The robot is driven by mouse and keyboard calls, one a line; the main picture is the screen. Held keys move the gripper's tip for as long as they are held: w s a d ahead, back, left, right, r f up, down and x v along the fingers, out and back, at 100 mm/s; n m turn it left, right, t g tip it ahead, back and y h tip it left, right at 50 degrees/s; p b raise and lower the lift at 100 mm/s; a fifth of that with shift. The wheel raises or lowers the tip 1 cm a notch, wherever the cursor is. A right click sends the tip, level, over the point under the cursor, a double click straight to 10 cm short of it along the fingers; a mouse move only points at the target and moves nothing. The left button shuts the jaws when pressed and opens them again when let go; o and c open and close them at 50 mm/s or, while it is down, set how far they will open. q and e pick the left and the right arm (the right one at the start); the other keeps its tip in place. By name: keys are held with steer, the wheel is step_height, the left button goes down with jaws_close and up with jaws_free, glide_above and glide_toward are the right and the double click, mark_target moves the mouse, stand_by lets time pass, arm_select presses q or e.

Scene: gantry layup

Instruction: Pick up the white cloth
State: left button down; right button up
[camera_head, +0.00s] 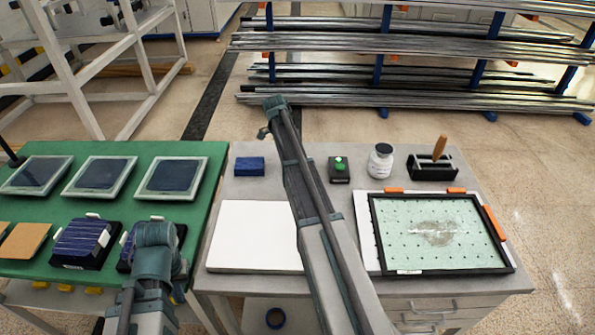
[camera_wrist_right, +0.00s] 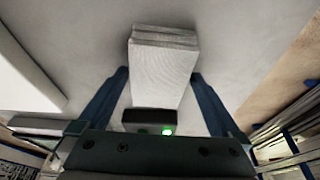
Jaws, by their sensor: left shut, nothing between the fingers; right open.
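The white cloth (camera_wrist_right: 162,68) is a folded stack with layered edges, seen in the right wrist view. It lies on the grey table and looks uncreased. My right gripper (camera_wrist_right: 160,76) is open, with one blue finger on each side of the cloth in the picture. I see no contact between the fingers and the cloth. In the head view my right arm crosses the table, and I cannot make out the cloth there. My left gripper (camera_head: 156,240) is shut and empty, over the front of the green table at left; its fingertips are hard to see.
A black box with a green button (camera_head: 339,171), a blue block (camera_head: 249,166), a white jar (camera_head: 380,163) and a black holder (camera_head: 432,168) line the table's back. A white board (camera_head: 250,238) and a framed panel (camera_head: 440,233) lie in front. Solar panels sit on the green table (camera_head: 140,207).

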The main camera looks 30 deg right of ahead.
steer(key=c, duration=1.2)
steer(key=shift+o, duration=0.2)
steer(key=shift+r, duration=0.2)
steer(key=shift+r+p, duration=0.6)
steer(key=shift+p, duration=0.25)
step_height(320, 180, up, 3)
steer(key=p, duration=0.3)
steer(key=shift+s+a+f+b, duration=0.2)
steer(key=shift+s+a, duration=0.2)
steer(key=shift+s, duration=0.1)
steer(key=shift+s+a+f+b, duration=0.15)
steer(key=shift+s+a, duration=0.2)
steer(key=shift+s, duration=0.15)
steer(key=s+a, duration=0.5)
steer(key=s, duration=0.2)
steer(key=s+a+r+p, duration=0.1)
steer(key=s+a, duration=0.2)
steer(key=shift+s+a+r, duration=0.1)
steer(key=shift+s+a, duration=0.15)
steer(key=shift+a, duration=0.05)
